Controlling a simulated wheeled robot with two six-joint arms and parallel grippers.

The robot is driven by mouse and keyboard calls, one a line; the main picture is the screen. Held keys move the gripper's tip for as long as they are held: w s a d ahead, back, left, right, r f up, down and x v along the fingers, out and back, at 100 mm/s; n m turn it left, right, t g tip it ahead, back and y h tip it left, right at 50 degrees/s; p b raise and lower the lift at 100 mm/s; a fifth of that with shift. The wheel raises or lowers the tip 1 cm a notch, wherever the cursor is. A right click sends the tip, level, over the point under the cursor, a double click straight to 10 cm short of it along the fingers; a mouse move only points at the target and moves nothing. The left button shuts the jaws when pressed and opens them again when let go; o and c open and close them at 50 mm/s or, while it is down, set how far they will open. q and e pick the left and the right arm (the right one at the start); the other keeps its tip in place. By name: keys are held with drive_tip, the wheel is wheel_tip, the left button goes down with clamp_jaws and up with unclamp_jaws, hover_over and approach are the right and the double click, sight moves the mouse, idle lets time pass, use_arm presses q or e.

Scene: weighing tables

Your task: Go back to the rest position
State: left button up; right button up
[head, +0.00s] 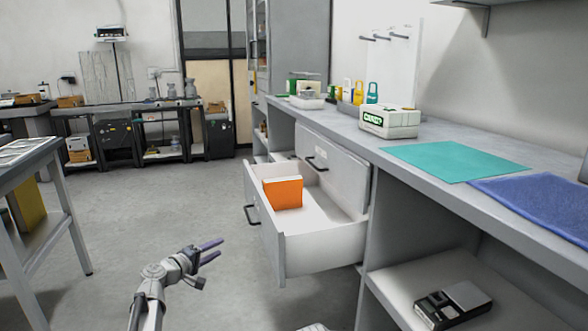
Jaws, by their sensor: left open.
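My left gripper (209,252) is open and empty, with its two dark fingers apart. It is held over the floor, in front of and to the left of the open drawer (325,254). An orange box-like thing (283,193) stands inside the drawer near its back left. The gripper is apart from the drawer and from the orange thing. My right gripper is not in view.
The drawer sticks out from the long grey counter (345,130). On the counter lie a teal mat (455,161), a blue cloth (535,205) and a white-green box (390,121). A scale (453,305) sits on the lower shelf. A table (40,160) stands left; floor between is clear.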

use_arm(q)
drive_tip(key=s+d+f+m+g+p, duration=0.2)
drive_tip(key=s+d+f+m+g, duration=0.15)
drive_tip(key=s+d, duration=0.45)
drive_tip(key=s+d+f+m+g+p, duration=0.4)
drive_tip(key=s+d, duration=0.3)
drive_tip(key=d, duration=0.4)
drive_tip(key=s+m+g+y+p, duration=0.3)
drive_tip(key=s+m+g+y, duration=0.4)
drive_tip(key=s, duration=1.4)
wheel_tip(320, 180, up, 38)
drive_tip(key=y+p, duration=0.2)
drive_tip(key=p, duration=3.6)
drive_tip(key=shift+a+f+n+t, duration=0.25)
drive_tip(key=shift+n+t, duration=0.1)
